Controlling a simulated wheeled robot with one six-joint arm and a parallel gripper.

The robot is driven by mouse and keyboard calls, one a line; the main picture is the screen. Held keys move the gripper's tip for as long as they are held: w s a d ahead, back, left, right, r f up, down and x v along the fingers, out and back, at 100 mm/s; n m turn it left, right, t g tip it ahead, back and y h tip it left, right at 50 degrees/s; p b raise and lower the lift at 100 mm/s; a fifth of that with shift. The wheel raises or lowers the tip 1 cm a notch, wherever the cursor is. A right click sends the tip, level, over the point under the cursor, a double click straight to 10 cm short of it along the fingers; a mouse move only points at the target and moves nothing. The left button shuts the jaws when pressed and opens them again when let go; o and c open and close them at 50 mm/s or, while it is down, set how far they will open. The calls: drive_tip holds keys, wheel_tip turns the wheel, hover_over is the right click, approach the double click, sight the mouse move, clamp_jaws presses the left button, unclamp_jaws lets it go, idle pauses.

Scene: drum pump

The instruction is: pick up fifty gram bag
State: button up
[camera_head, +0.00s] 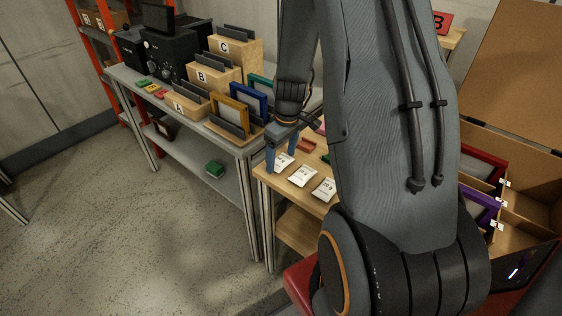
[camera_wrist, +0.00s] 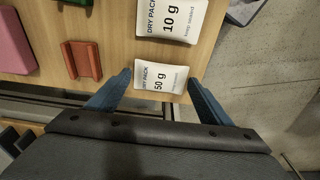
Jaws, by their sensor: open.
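The fifty gram bag is a small white packet printed "DRY PACK 50 g" (camera_wrist: 162,78), lying flat near the wooden table's edge in the wrist view. In the head view it appears to be the leftmost of the white packets (camera_head: 284,162). My gripper (camera_wrist: 160,82) is open, with one blue fingertip on each side of the bag and nothing held. In the head view my gripper (camera_head: 281,152) hangs over the table's left corner, right by this packet. Whether the fingertips touch the bag or hover above it, I cannot tell.
A larger "10 g" packet (camera_wrist: 170,18) lies beside the bag. A red bracket-shaped piece (camera_wrist: 83,60) and a pink block (camera_wrist: 12,42) are to its left. A grey bench (camera_head: 228,137) with trays stands left, and an open cardboard box (camera_head: 520,205) right.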

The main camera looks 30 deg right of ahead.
drive_tip(key=shift+f, duration=0.25)
drive_tip(key=c, duration=1.1)
drive_tip(key=shift+r, duration=0.15)
